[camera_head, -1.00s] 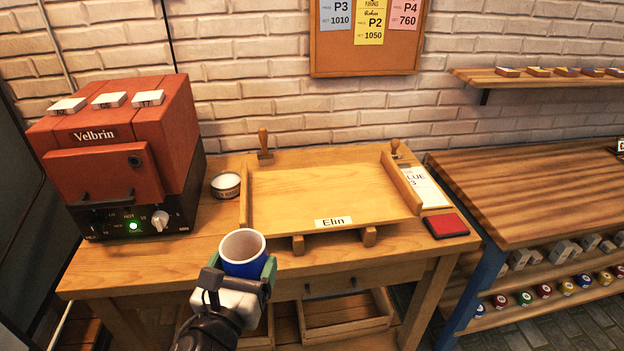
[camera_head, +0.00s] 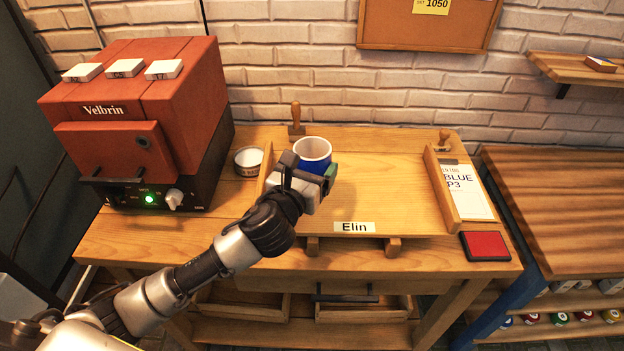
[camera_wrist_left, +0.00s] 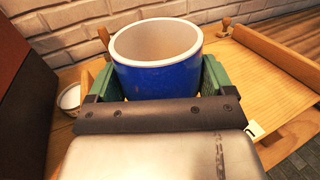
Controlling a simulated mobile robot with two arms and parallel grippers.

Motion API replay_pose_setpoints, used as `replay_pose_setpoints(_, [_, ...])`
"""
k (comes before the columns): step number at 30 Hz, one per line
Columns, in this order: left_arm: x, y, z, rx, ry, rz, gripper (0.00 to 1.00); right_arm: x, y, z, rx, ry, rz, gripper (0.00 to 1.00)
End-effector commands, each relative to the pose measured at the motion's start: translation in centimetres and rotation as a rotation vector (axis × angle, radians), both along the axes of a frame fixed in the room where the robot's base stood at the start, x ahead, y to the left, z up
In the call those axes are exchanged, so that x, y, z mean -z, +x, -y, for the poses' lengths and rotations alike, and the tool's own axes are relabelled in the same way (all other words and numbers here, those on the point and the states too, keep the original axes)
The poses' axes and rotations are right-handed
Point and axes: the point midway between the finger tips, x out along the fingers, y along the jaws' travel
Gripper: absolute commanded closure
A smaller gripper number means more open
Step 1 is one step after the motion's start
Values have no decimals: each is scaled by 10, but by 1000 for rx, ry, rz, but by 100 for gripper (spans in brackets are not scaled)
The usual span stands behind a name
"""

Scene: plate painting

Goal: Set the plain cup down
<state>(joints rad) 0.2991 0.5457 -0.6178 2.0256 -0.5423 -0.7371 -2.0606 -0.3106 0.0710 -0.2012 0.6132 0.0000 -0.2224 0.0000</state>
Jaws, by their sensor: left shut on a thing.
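The cup (camera_head: 313,156) is blue outside with a white rim and a pale inside, and it is upright. My left gripper (camera_head: 318,172) is shut on it, over the left back part of the wooden tray marked Elin (camera_head: 400,195). In the left wrist view the cup (camera_wrist_left: 158,72) sits between the green finger pads of my left gripper (camera_wrist_left: 155,82). The gripper hides the cup's base, so I cannot tell whether it touches the tray. My right gripper is not in view.
The red Velbrin kiln (camera_head: 140,110) stands at the left with a green light. A small round tin (camera_head: 248,161) and a wooden stamp (camera_head: 296,120) are near the cup. A card (camera_head: 466,192) and red pad (camera_head: 485,245) lie right. The tray's middle is clear.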

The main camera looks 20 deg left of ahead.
Motion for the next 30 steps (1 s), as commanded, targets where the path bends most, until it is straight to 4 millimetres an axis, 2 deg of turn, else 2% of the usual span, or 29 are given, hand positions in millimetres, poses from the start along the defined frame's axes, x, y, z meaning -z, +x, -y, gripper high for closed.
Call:
replay_pose_setpoints(3, [6, 10, -3, 0, 0, 2, 49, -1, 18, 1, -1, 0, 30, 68])
replay_pose_setpoints(6, [13, 13, -4, 0, -1, 1, 49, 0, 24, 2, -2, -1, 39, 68])
replay_pose_setpoints(13, [45, 12, -4, 0, -2, 0, 49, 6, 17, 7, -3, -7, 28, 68])
replay_pose_setpoints(18, [47, 12, -4, 1, 1, 3, 49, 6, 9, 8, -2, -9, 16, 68])
replay_pose_setpoints(25, [50, 12, -4, 0, 2, 2, 49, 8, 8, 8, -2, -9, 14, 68])
replay_pose_setpoints(26, [51, 12, -4, 0, 2, 0, 16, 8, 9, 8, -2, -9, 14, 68])
replay_pose_setpoints(29, [51, 12, -4, 0, 1, 0, 1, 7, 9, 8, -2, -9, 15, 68])
replay_pose_setpoints(30, [51, 12, -4, 0, 1, 0, 0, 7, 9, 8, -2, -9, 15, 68])
